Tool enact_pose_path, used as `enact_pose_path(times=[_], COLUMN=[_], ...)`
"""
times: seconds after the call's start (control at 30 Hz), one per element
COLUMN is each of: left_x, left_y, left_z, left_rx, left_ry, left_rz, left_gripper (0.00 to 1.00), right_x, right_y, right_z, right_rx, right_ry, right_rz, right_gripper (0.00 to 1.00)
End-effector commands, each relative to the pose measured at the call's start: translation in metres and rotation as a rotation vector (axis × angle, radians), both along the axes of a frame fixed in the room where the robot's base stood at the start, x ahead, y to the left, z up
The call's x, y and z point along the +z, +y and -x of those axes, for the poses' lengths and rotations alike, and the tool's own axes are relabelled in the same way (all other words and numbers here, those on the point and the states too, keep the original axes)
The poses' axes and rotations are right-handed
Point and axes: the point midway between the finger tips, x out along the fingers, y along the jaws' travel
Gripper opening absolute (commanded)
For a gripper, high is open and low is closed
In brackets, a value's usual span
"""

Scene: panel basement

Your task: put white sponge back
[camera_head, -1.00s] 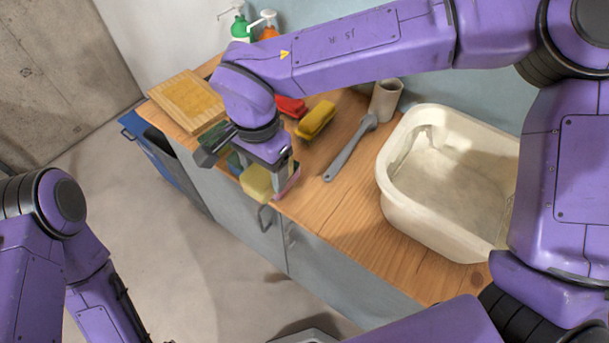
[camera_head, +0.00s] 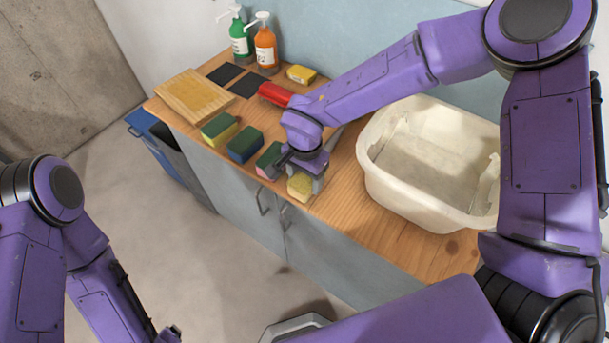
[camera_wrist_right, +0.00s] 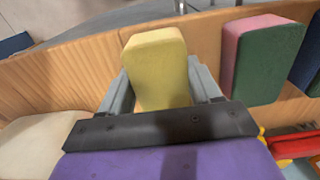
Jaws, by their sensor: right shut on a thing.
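My right gripper (camera_head: 302,178) is shut on a pale yellow sponge (camera_head: 300,187), at the counter's front edge. In the right wrist view, this sponge (camera_wrist_right: 155,65) sits between the two fingers. I cannot tell if it touches the counter. I see no plainly white sponge. To its left, apart from it, a row of sponges runs along the front edge: green and pink (camera_head: 268,160), green and blue (camera_head: 244,146), green and yellow (camera_head: 220,130). The pink one also shows in the wrist view (camera_wrist_right: 262,58). My left gripper's fingers are not visible.
A cream basin (camera_head: 375,180) stands to the right on the wooden counter (camera_head: 345,215). Behind are a red object (camera_head: 275,93), a yellow sponge (camera_head: 301,74), dark pads (camera_head: 247,84), a green bottle (camera_head: 239,42) and an orange bottle (camera_head: 265,48). A wooden board (camera_head: 194,96) lies left.

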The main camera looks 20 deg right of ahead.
Motion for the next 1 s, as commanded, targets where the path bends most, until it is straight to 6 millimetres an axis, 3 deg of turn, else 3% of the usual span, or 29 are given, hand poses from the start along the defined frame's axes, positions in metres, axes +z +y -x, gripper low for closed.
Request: enact_pose_path(times=[0.07,0.1,0.13,0.17,0.53,0.9,1.0], left_x=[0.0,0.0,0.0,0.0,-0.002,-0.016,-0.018], left_y=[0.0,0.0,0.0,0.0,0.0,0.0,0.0], left_z=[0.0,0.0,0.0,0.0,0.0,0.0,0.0], left_rx=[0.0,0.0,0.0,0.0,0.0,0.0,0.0], left_ry=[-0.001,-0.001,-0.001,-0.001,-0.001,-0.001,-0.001], left_rz=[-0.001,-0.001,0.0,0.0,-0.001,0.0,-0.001], left_gripper=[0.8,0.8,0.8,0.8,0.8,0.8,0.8], right_x=[-0.003,-0.002,-0.002,-0.002,0.008,0.096,0.112], right_y=[0.0,0.0,0.0,0.0,0.001,0.001,0.001], right_z=[0.0,0.0,0.0,0.0,-0.001,-0.001,-0.001], right_rx=[0.0,0.0,0.001,0.001,-0.001,-0.001,-0.001], right_ry=[0.001,0.0,0.0,0.0,-0.003,-0.005,-0.003], right_rz=[0.0,0.0,0.0,0.0,-0.001,-0.002,-0.001], right_gripper=[0.34,0.76,0.85,0.88,0.88,0.88,0.88])
